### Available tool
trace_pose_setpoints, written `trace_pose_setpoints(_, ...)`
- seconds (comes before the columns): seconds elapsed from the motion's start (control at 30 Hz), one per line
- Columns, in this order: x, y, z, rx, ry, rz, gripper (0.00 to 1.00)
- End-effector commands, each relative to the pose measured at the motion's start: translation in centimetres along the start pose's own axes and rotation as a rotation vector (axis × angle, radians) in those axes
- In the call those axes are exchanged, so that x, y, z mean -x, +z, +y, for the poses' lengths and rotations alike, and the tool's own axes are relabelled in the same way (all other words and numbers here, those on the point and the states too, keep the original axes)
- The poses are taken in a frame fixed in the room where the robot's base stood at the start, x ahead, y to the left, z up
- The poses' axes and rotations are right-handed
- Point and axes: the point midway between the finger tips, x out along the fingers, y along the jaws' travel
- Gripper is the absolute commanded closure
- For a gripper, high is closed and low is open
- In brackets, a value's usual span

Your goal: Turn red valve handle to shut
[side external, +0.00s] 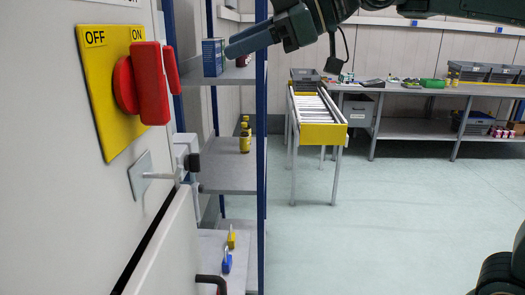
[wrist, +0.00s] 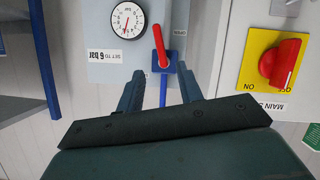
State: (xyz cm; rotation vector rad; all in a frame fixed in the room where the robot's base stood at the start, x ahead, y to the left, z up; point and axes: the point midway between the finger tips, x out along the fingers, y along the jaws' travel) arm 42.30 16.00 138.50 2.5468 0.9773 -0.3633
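The red valve handle (wrist: 159,44) shows in the wrist view, beside a round gauge. It is a slim lever, roughly in line with the blue pipe (wrist: 163,92) below it and tilted slightly. The handle shows just beyond the fingertips, and nothing is held. In the side external view my gripper (side external: 232,50) is at top centre, and I cannot make out the valve handle there.
A red rotary switch (side external: 150,84) on a yellow OFF/ON plate (side external: 98,50) sticks out at left; it also shows in the wrist view (wrist: 280,62). The gauge (wrist: 127,20) has a "SET TO 6 bar" label. Blue-post shelving (side external: 262,150) stands near. A roller conveyor (side external: 318,133) stands behind.

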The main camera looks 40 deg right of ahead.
Motion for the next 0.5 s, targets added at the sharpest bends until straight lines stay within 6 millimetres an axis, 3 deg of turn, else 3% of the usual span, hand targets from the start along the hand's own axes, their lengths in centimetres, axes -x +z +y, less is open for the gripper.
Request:
trace_pose_setpoints(0.33, 0.26, 0.01, -0.02, 0.000, 0.000, 0.000, 0.66)
trace_pose_setpoints(0.5, -0.02, 0.08, -0.02, 0.000, 0.004, 0.000, 0.99)
